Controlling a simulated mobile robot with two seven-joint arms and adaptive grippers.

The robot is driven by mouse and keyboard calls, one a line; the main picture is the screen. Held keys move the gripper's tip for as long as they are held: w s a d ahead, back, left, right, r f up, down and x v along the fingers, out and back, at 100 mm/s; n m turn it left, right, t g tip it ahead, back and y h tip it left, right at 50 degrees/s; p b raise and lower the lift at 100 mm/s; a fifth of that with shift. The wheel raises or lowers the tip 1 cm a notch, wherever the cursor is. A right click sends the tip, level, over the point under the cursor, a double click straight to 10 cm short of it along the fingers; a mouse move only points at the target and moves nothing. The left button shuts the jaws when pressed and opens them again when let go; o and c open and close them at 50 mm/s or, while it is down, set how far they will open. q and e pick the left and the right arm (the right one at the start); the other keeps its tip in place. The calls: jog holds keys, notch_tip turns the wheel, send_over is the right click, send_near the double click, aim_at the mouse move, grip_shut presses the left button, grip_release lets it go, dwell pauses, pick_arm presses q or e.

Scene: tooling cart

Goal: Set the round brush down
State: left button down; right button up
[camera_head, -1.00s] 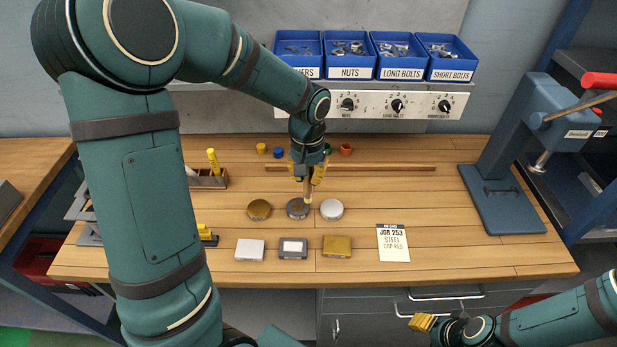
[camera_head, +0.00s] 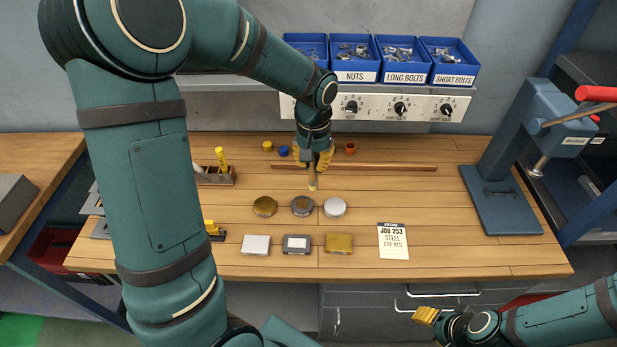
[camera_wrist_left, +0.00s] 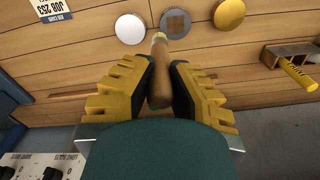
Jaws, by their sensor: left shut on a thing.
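The round brush (camera_wrist_left: 160,75) has a brown wooden body and a pale tip. My left gripper (camera_head: 313,165) is shut on it. In the head view, the brush (camera_head: 313,184) points down behind the row of round caps. In the left wrist view, my left gripper's yellow fingers (camera_wrist_left: 160,95) close on both sides of the brush. Its tip shows close to the grey cap (camera_wrist_left: 176,22), which bears a brownish patch. I cannot tell how high the tip is. My right gripper (camera_head: 426,315) is at the lower right, away from the brush; its finger gap does not show.
Brass (camera_head: 264,206), grey (camera_head: 302,206) and silver (camera_head: 335,207) caps lie in a row, with square blocks in front. A job card (camera_head: 393,241) lies to the right. A holder (camera_head: 218,178) with a yellow marker stands left. A thin rod (camera_head: 400,169) lies behind. A press (camera_head: 500,195) stands right.

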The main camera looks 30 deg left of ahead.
pick_arm(q)
jog(key=shift+a, duration=0.1)
jog(key=s+a+r+n+b, duration=0.1)
jog(key=s+a+r+n, duration=0.15)
jog(key=a+n, duration=0.55)
jog(key=s+a+r+n, duration=0.2)
jog(key=a+r+n, duration=0.15)
jog(key=a, duration=0.85)
jog(key=s+a+r+n+b, duration=0.1)
jog(key=s+a+r+n, duration=0.15)
jog(key=a+n, duration=0.55)
jog(key=shift+m, duration=0.85)
jog(key=shift+w+a+f+b, duration=0.15)
jog(key=shift+a+f+b, duration=0.2)
jog(key=shift+f, duration=2.55)
jog(key=shift+w+a+f+b, duration=0.1)
jog(key=shift+a+f+b, duration=0.2)
jog(key=shift+f, duration=2.65)
jog(key=shift+w+a+f+b, duration=0.15)
jog(key=shift+a+f+b, duration=0.2)
jog(key=shift+f, duration=2.55)
